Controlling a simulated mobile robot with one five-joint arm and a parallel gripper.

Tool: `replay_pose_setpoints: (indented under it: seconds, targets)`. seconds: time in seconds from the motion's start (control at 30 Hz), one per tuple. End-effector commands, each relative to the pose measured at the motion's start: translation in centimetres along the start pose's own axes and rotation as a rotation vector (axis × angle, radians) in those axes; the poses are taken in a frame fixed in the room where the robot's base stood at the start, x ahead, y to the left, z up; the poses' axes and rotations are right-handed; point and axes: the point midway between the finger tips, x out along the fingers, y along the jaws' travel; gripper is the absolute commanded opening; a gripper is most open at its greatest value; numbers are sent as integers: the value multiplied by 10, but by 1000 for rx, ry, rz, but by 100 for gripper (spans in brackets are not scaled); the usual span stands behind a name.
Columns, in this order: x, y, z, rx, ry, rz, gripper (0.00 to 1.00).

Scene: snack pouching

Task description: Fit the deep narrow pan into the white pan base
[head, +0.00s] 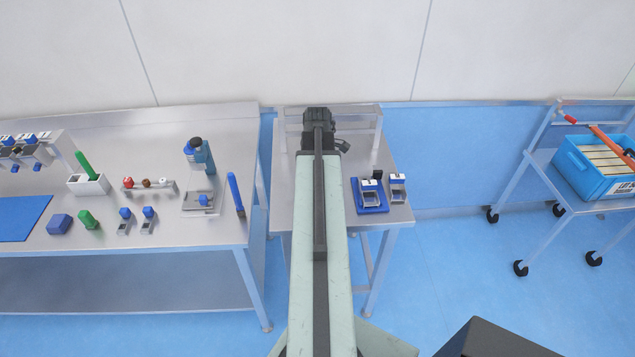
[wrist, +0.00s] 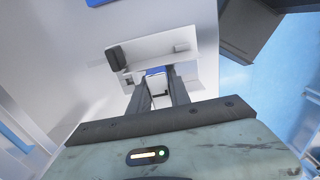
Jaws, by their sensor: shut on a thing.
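My gripper (wrist: 160,88) shows in the wrist view with two dark fingers a little apart, shut on a small pale thing between their tips. I take it for the deep narrow pan; it is mostly hidden. Just past the tips is a white plate-like part (wrist: 190,70), possibly the white pan base, with a dark knob (wrist: 115,57) and a bit of blue (wrist: 155,71). I cannot tell if the held thing touches it. In the head view my arm reaches over the middle table and hides the fingertips.
The middle table (head: 278,170) carries a blue tray (head: 373,210) with a metal-and-white holder and a similar holder (head: 397,187) at its right. A cart with a blue crate (head: 590,172) stands right.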

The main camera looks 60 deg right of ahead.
Motion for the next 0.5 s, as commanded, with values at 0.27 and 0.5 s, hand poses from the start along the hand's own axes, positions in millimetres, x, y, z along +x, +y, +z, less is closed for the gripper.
replay_pose_setpoints:
  seconds: [0.27, 0.5]
  targets:
    - [8, 0, 0, 0, 0, 0, 0]
    - [14, 0, 0, 0, 0, 0, 0]
